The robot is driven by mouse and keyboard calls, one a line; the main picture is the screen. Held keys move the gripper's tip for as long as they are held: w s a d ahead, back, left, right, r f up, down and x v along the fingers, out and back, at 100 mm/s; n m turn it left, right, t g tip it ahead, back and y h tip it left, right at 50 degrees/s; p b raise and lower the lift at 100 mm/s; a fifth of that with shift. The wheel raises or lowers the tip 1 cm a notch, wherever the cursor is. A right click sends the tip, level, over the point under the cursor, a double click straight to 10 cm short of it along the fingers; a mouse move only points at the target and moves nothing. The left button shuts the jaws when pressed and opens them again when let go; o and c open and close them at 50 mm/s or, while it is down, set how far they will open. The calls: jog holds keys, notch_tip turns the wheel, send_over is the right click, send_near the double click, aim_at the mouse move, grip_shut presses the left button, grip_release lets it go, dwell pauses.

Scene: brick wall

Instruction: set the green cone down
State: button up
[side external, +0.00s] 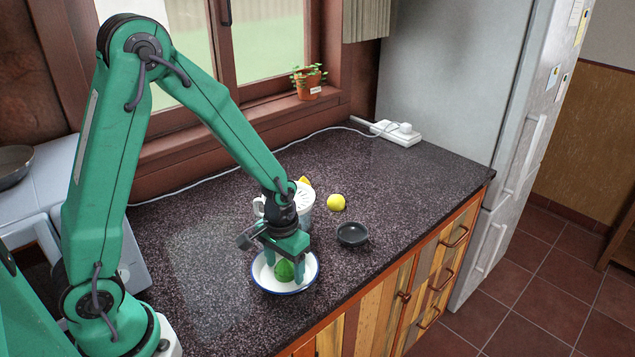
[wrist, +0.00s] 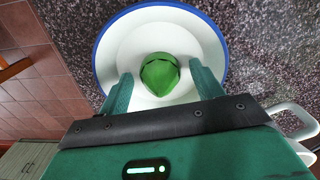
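The green cone (side external: 284,271) is in a white bowl (side external: 303,284) with a blue rim, close to the counter's front edge. In the wrist view the cone (wrist: 160,76) looks rounded with a blunt point and rests near the middle of the white bowl (wrist: 122,41). My gripper (side external: 286,262) is low over the bowl, with its fingers down inside the rim. In the wrist view my gripper (wrist: 161,70) is open, with one finger on each side of the cone and a visible gap on both sides. The cone's underside is hidden.
A white power strip (side external: 397,133) is at the back. The counter (side external: 430,180) is clear at right.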

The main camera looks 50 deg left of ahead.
aim_at(283, 259)
dwell(0.3)
notch_tip(283, 259, up, 11)
jog(key=shift+r, duration=0.65)
dwell(0.7)
jog(key=s+a+r+m+t, duration=0.1)
jog(key=s+r+t, duration=0.4)
jog(key=s+r, duration=0.6)
jog(key=shift+s+r+m+t, duration=0.3)
jog(key=shift+s+r+m, duration=0.05)
jog(key=shift+s+m, duration=0.05)
